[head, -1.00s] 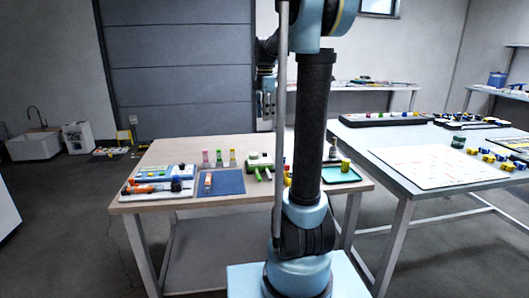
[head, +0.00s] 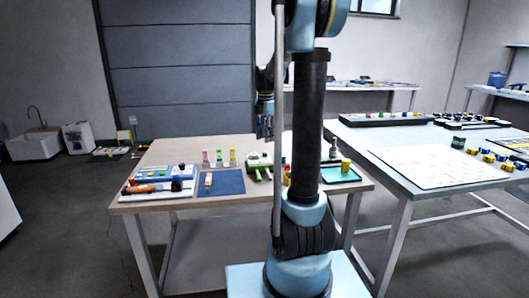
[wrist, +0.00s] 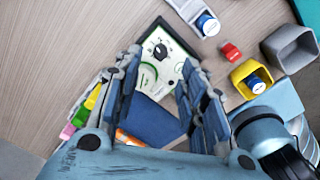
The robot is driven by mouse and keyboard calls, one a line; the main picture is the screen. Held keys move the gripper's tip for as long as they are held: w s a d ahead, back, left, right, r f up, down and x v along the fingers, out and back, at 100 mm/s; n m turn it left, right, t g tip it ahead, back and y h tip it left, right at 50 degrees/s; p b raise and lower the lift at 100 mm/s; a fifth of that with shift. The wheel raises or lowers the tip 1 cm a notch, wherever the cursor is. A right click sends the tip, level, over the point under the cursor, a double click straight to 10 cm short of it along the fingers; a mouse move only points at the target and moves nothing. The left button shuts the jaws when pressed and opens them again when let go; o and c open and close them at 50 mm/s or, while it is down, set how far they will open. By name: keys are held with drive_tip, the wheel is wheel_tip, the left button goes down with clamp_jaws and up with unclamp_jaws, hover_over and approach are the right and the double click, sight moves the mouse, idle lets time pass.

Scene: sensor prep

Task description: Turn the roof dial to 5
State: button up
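A white and green device (head: 254,161) stands near the back middle of the wooden table (head: 180,151). In the wrist view, the device (wrist: 150,78) has a pale face with a black knob (wrist: 160,50) near its upper end and green round markings. The number the knob points to is too small to read. My gripper (wrist: 162,60) is open and empty, with its fingers apart on either side of the view of the device. In the head view, my gripper (head: 265,133) hangs above the table, just above the device and apart from it.
A blue mat (head: 222,182) lies in front of the device. Coloured bottles (head: 219,158) stand to the left. In the wrist view, a yellow container (wrist: 251,78), a red block (wrist: 230,51) and a grey cup (wrist: 290,45) sit to the right.

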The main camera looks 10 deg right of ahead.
sight(265, 154)
wheel_tip(265, 154, down, 7)
drive_tip(key=shift+f, duration=0.15)
drive_tip(key=shift+c, duration=0.3)
clamp_jaws()
